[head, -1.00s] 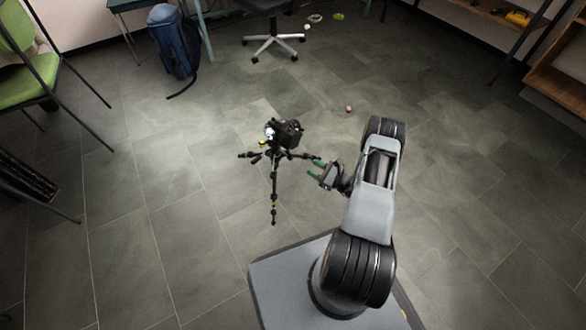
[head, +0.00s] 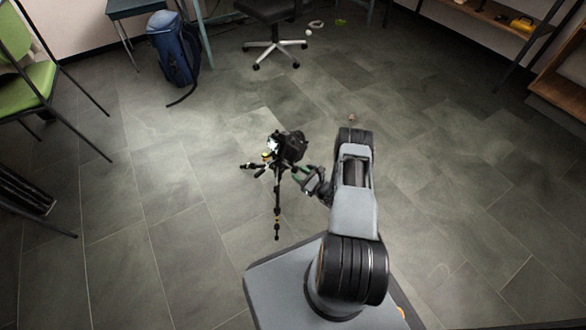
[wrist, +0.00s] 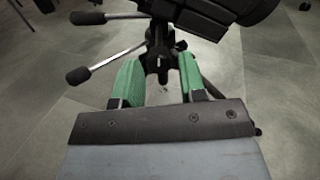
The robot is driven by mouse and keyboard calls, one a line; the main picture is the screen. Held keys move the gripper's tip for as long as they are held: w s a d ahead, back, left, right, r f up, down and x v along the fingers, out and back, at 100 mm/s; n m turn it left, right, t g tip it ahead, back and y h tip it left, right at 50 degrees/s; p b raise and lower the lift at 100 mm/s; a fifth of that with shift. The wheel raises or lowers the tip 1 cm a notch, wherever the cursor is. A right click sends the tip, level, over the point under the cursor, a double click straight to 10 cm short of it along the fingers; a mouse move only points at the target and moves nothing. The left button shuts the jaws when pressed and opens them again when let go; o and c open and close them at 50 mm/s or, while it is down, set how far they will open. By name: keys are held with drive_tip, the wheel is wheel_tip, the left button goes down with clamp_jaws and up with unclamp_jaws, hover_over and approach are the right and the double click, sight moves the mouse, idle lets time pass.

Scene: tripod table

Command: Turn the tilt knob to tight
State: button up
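The black camera (head: 292,146) sits on top of a small black tripod (head: 277,200) on the floor. My gripper (head: 302,174) is just right of the tripod head, below the camera. In the wrist view, my gripper (wrist: 160,76) is open, with its green fingers spread on either side of the tripod's central part (wrist: 159,50). Two metal handles with black ends, an upper handle (wrist: 88,18) and a lower handle (wrist: 79,76), stick out to the left. I cannot tell which part is the tilt knob or whether a finger touches anything.
A blue backpack (head: 174,50), an office chair (head: 271,40) and a green chair (head: 25,90) stand farther back. A small ball (head: 352,118) lies beyond my arm. The floor around the tripod is clear.

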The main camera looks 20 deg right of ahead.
drive_tip(key=shift+w+a, duration=0.3)
drive_tip(key=shift+w, duration=0.25)
drive_tip(key=c, duration=0.7)
drive_tip(key=shift+o, duration=0.2)
